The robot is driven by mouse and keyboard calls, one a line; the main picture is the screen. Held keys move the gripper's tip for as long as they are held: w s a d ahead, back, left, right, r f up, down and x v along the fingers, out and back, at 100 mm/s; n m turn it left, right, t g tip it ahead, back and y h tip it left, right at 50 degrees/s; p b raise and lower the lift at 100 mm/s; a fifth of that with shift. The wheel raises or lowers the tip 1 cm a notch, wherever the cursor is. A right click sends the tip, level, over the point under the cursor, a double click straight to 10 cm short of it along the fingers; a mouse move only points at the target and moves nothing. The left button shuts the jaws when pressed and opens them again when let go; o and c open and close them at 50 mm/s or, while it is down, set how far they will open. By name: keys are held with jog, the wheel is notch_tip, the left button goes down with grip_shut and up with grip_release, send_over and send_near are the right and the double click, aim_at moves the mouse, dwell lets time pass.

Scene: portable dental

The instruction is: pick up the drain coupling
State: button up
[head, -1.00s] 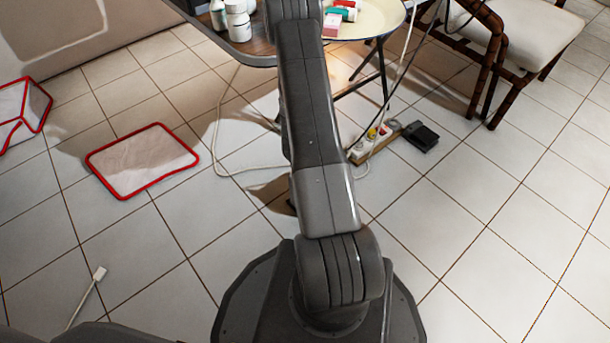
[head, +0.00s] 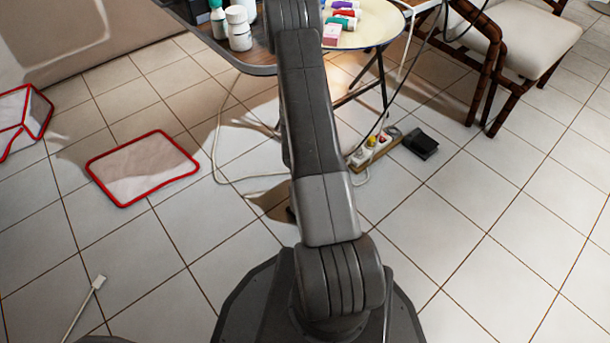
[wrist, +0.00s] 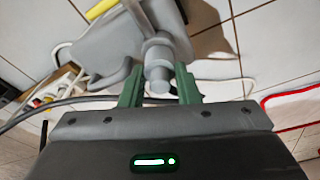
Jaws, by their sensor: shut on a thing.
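The drain coupling (wrist: 158,58), a grey stepped cylinder, is between the green fingers of my gripper (wrist: 159,88) in the wrist view. My gripper is shut on it, with its narrow end toward the palm. A wider grey body (wrist: 92,48) with a yellow part (wrist: 102,8) shows beside and behind the coupling; I cannot tell whether they are joined. The floor shows behind them. In the head view my gripper and the coupling are out of sight beyond the top edge.
A dark-topped table with white bottles (head: 239,30) is at the top. A round table (head: 382,22) holds small coloured items. A power strip (head: 372,150), cables and a black box (head: 421,143) lie on the floor. A chair (head: 525,40) stands right. A red-edged mat (head: 143,168) lies left.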

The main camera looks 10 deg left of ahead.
notch_tip(320, 180, up, 10)
jog(key=p, duration=0.8)
jog(key=shift+f+p, duration=0.2)
jog(key=shift+p, duration=0.15)
jog(key=shift+d, duration=0.1)
